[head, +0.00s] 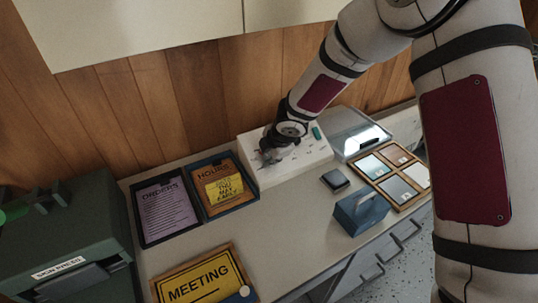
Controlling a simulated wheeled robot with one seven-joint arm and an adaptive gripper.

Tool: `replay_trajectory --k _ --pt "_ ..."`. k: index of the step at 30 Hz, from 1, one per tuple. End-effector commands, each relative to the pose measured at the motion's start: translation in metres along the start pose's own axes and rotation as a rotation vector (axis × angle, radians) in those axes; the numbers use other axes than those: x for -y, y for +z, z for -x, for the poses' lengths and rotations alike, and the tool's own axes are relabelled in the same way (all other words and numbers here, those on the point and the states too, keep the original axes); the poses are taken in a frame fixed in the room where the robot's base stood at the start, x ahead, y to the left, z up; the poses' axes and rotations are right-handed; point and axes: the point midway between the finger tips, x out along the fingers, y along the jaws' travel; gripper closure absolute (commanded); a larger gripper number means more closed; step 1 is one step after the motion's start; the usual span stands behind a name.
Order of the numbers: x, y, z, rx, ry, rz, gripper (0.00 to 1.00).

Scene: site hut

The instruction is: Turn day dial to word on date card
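A white box (300,163) stands on the counter against the wooden wall, with small marks and a green piece (316,132) on its top. My gripper (268,156) is down at the box's left part, pointing at its top. A day dial is not clearly visible; the gripper covers that part of the box. I cannot tell whether the fingers are open or shut, or touching anything. A yellow card (224,189) with several lines of print lies on an orange sheet headed HOURS (213,172). Its small words are hard to read, and I cannot tell whether it is the date card.
A purple ORDERS sheet (166,211) lies in a dark tray at left. A framed yellow MEETING sign (203,283) is at front. Right of the box are a blue container (361,212), a dark pad (335,180), framed tiles (392,175) and a clear-topped case (352,130).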

Motion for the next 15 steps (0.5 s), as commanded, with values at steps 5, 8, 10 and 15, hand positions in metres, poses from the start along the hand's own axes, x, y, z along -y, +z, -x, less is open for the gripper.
replay_trajectory --k 5,8,10,15 --pt "0.0001 0.0002 0.0 0.0 0.0 -0.006 1.0" --pt "0.0001 0.0003 -0.0002 0.0 0.0 -0.025 1.0" --pt "0.0001 0.0003 -0.0003 0.0 -0.001 -0.049 1.0" --pt "0.0003 0.0005 -0.0007 0.0 -0.003 -0.144 1.0"
